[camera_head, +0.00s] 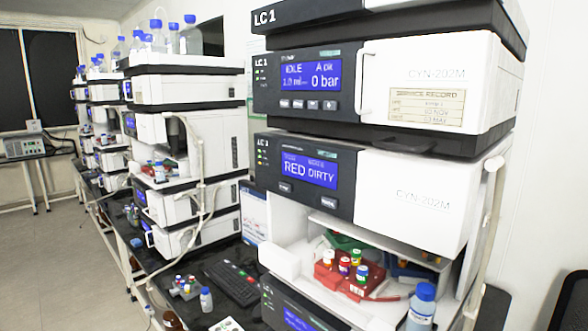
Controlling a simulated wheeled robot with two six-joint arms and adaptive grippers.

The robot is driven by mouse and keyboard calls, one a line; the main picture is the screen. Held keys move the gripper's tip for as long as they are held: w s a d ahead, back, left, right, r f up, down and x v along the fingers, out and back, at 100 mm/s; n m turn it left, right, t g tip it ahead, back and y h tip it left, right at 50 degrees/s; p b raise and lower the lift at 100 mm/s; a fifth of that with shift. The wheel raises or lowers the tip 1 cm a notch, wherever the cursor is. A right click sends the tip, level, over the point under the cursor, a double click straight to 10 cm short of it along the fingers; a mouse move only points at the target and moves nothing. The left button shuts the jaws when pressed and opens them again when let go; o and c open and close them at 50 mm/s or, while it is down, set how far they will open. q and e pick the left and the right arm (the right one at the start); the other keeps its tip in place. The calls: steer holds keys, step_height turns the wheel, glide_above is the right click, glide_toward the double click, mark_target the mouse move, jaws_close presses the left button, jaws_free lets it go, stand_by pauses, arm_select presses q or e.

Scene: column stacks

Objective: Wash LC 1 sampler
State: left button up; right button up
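The LC 1 stack stands close on the right. Its sampler (400,200) has a dark front panel labelled LC 1 and a white side. The sampler's blue display (309,170) reads "RED DIRTY" in large letters, with a smaller line above too small to read surely. Two small buttons sit under the display, a left button (285,186) and a right button (328,202); their labels are too small to read. Below is an open bay with a red rack (325,277) of several capped vials, and a green rack (345,241) behind. Neither gripper is in view.
Above the sampler, a module (440,85) shows "IDLE" and "0 bar". A blue-capped bottle (421,311) stands by the bay. A keyboard (232,282), vials and a small bottle (206,300) lie on the black bench. Other stacks line the wall; floor (55,255) at left is clear.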

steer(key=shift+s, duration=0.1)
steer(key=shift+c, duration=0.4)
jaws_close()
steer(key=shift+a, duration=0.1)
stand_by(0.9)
